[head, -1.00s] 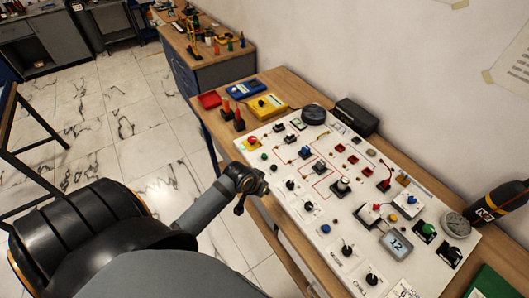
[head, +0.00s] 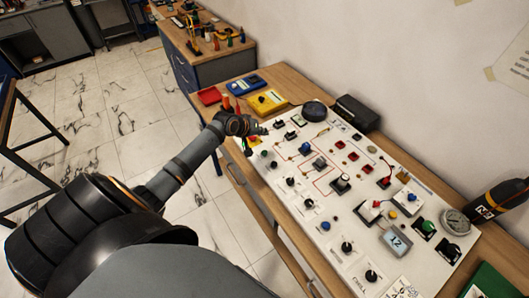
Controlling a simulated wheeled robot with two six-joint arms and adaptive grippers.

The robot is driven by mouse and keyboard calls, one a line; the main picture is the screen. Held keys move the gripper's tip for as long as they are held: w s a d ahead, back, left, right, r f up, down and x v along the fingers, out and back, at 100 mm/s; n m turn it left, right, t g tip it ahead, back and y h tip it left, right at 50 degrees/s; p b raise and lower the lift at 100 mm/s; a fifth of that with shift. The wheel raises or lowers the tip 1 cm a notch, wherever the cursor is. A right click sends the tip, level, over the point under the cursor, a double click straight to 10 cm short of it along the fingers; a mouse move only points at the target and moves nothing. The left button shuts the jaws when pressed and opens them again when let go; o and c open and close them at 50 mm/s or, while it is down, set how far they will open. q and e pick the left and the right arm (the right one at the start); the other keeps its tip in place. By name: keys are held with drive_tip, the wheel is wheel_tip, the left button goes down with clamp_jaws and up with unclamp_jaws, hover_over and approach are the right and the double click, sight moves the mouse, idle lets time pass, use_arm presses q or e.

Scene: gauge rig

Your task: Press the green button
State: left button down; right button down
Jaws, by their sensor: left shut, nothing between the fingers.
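The white gauge panel (head: 309,228) lies on the wooden bench, covered with switches, knobs and lamps. A small green button (head: 264,153) sits at its near left corner. A larger green knob (head: 428,227) is at the right end, near the round gauge. My left gripper (head: 262,130) is shut and empty. In the picture it is just above the green button, over the panel's left end; its height above the panel is hard to tell. It covers most of the red stop button on its yellow base. My right gripper is not in view.
A yellow meter (head: 267,102), a blue meter (head: 247,86) and a red tray (head: 209,96) lie left of the panel. A black speaker-like box (head: 357,113) stands behind it. A dark bottle (head: 499,203) stands at the right by the wall.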

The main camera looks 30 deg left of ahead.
use_arm(q)
drive_tip(key=b, duration=0.8)
hover_over(263, 153)
wheel_tip(263, 153, down, 8)
drive_tip(key=shift+f, duration=0.45)
idle(0.7)
drive_tip(key=shift+f, duration=0.35)
drive_tip(key=shift+f+b, duration=0.5)
drive_tip(key=shift+f, duration=0.05)
idle(0.5)
idle(0.3)
drive_tip(key=shift+r+p, duration=0.95)
drive_tip(key=shift+p, duration=0.15)
